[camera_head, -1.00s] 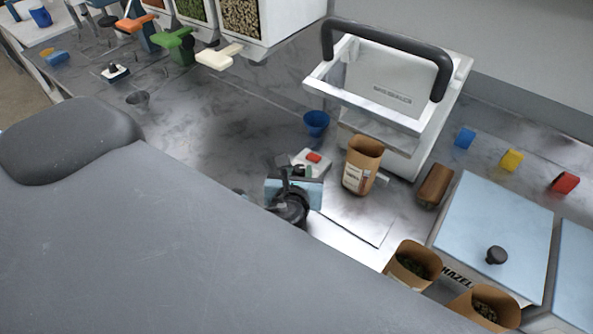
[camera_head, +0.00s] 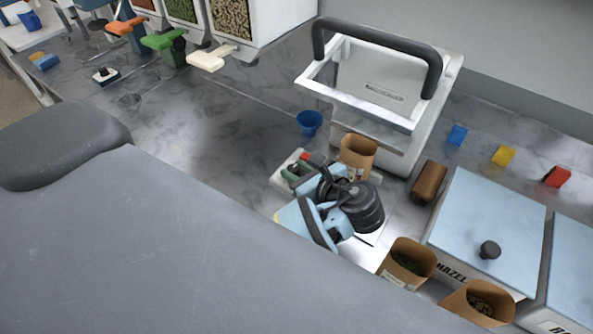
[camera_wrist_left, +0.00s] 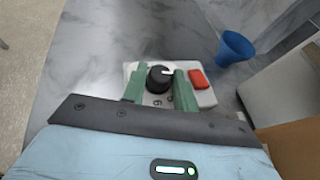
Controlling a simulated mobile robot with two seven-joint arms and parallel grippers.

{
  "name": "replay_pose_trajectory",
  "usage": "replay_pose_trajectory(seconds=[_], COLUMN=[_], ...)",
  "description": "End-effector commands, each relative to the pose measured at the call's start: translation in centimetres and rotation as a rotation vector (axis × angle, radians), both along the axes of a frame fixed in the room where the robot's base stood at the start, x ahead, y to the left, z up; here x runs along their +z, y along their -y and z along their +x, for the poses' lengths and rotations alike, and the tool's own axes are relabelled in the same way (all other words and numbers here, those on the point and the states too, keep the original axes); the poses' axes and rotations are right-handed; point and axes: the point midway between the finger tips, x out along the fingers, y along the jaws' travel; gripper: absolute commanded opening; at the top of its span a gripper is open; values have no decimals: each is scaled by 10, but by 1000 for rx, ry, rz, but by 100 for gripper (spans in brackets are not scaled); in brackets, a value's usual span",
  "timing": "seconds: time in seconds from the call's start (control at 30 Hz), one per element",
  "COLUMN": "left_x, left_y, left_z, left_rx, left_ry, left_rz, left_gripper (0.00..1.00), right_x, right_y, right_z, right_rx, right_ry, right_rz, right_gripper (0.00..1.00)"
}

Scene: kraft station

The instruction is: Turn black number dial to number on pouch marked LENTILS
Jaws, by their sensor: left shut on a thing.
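The black number dial (camera_wrist_left: 159,78) sits on a small white box (camera_wrist_left: 135,72) with a red button (camera_wrist_left: 197,79). Its white mark points right in the left wrist view; the printed digits are too small to read surely. My left gripper (camera_wrist_left: 160,88) has its green fingers shut on the dial, one on each side. In the head view the left gripper (camera_head: 296,174) is over the white box (camera_head: 284,181) and hides the dial. An open kraft pouch (camera_head: 358,148) stands just behind my wrist, its label mostly hidden. I cannot read LENTILS or its number. My right gripper is out of view.
A blue cup (camera_head: 309,122) stands behind the box, by a white press-like machine (camera_head: 440,95) with a dark handle. A brown block (camera_head: 429,182), filled pouches (camera_head: 408,262) and a lidded blue bin (camera_head: 490,215) are at right.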

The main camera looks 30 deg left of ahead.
Motion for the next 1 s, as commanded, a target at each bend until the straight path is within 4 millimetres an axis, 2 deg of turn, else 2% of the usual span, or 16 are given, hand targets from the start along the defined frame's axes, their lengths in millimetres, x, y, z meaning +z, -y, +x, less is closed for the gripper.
replay_pose_trajectory(seconds=[0.63, 0.67, 0.7, 0.8, 1.0], left_x=[1, 1, 1, 1, 1], left_y=[-1, -1, -1, -1, 0], left_z=[1, 1, 1, 1, 1], left_rx=[50, 50, 50, 49, 48], left_ry=[3, 4, 3, 4, 2], left_rz=[3, 4, 3, 3, 1], left_gripper=[6, 33, 38, 49, 49], right_x=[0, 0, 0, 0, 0], right_y=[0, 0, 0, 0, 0], right_z=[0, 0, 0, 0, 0], right_rx=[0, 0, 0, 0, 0], right_ry=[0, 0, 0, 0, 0], right_rz=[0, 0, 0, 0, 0], right_gripper=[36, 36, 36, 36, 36])
